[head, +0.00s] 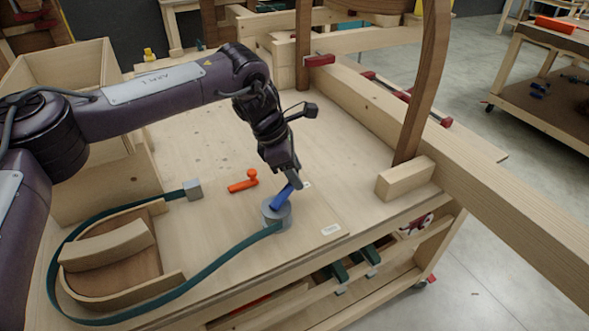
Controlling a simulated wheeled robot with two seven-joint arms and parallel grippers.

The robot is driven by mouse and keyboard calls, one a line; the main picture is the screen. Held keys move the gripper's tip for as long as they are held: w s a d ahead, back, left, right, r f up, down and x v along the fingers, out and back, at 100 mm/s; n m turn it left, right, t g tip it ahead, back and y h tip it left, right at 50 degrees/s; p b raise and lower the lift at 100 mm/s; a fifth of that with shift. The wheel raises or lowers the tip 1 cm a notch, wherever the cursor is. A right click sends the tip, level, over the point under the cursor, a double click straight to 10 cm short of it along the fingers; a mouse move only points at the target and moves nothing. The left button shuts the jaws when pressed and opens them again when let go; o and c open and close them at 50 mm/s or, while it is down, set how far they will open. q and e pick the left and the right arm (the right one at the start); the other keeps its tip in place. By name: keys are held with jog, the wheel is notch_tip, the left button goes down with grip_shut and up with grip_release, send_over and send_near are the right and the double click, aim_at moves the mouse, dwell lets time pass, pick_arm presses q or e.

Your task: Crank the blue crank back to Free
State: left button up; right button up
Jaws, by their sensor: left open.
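The blue crank (281,199) sits on top of a grey round hub (277,216) near the front of the wooden bench. Its arm points up and to the right in the picture. My left gripper (295,183) comes down from above, with its fingertips at the crank's far end; I cannot tell whether they touch it. The gripper is open. A small white label (331,230) lies to the right of the hub, and another pale label shows partly behind the fingers. Their writing is too small to read. My right gripper is not in view.
A green strap (226,256) runs from the hub around a curved wooden form (112,250) to a grey block (193,190). A wooden block (405,178) and upright chair parts stand right. The bench between is clear.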

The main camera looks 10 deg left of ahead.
pick_arm(q)
jog(key=shift+a+r, duration=0.15)
jog(key=shift+r, duration=0.1)
jog(key=b+v, duration=0.1)
jog(key=v, duration=0.6)
jog(key=shift+b, duration=0.3)
jog(key=shift+s, duration=0.1)
